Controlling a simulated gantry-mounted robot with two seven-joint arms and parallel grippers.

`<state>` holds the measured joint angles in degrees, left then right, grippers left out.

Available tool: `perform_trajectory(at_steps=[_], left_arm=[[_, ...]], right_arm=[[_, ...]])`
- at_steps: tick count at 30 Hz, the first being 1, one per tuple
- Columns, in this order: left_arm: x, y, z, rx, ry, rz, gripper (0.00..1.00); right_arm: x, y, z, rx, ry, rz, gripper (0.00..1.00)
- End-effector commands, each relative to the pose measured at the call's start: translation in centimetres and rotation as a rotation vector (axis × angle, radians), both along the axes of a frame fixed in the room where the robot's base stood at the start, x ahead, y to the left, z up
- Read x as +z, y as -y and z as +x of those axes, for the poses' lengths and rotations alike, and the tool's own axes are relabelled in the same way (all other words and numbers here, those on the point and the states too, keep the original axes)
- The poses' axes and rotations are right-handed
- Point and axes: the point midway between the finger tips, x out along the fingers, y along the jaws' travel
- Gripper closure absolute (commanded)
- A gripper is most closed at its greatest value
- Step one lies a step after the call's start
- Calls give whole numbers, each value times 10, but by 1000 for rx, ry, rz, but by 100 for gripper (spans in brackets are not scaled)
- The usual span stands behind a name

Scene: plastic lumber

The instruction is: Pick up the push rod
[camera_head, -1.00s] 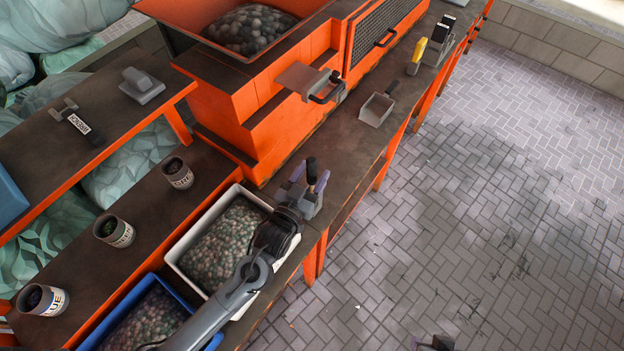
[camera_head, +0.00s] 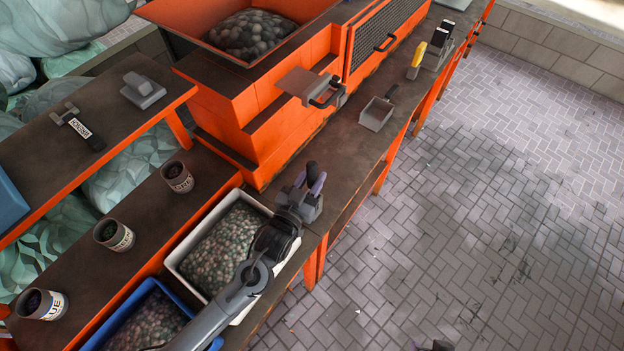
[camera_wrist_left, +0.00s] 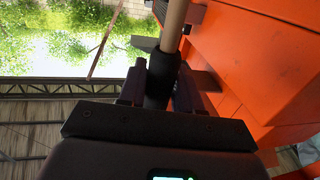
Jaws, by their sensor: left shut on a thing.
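The push rod (camera_wrist_left: 174,25) shows in the left wrist view as a pale wooden shaft with a black grip (camera_wrist_left: 157,78). My left gripper (camera_wrist_left: 160,92) is shut on the black grip, with dark purple fingers on both sides of it. In the head view my left gripper (camera_head: 311,183) is above the bench near the white bin, with the dark grip between its fingers. The wooden shaft cannot be made out in the head view. A small dark piece at the bottom edge of the head view may be my right gripper (camera_head: 441,346); its fingers cannot be made out.
The orange machine (camera_head: 222,117) stands behind the bench, with a grey plate and handle (camera_head: 308,85) sticking out. A grey scoop (camera_head: 377,114) lies on the bench (camera_head: 341,150). White (camera_head: 180,262) and blue (camera_head: 106,336) bins hold pellets. Labelled cups (camera_head: 177,177) stand left.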

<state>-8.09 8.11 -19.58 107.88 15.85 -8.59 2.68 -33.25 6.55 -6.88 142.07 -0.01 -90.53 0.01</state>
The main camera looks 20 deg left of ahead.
Motion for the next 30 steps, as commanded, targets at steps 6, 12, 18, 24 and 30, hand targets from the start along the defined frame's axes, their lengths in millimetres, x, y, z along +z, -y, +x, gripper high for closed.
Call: perform_trajectory(at_steps=[6, 12, 18, 24, 30], left_arm=[[17, 0, 0, 0, 4, -1, 100], [44, 0, 0, 0, 6, -2, 100], [78, 0, 1, 0, 7, -2, 100], [113, 0, 1, 1, 7, -2, 100], [145, 0, 1, 1, 6, -2, 100]], right_arm=[[2, 0, 0, 0, 0, 0, 57], [4, 1, 0, 3, 1, -4, 57], [6, 2, 0, 6, 1, -10, 57], [9, 2, 0, 7, 0, -10, 57], [11, 2, 0, 6, 0, -8, 57]])
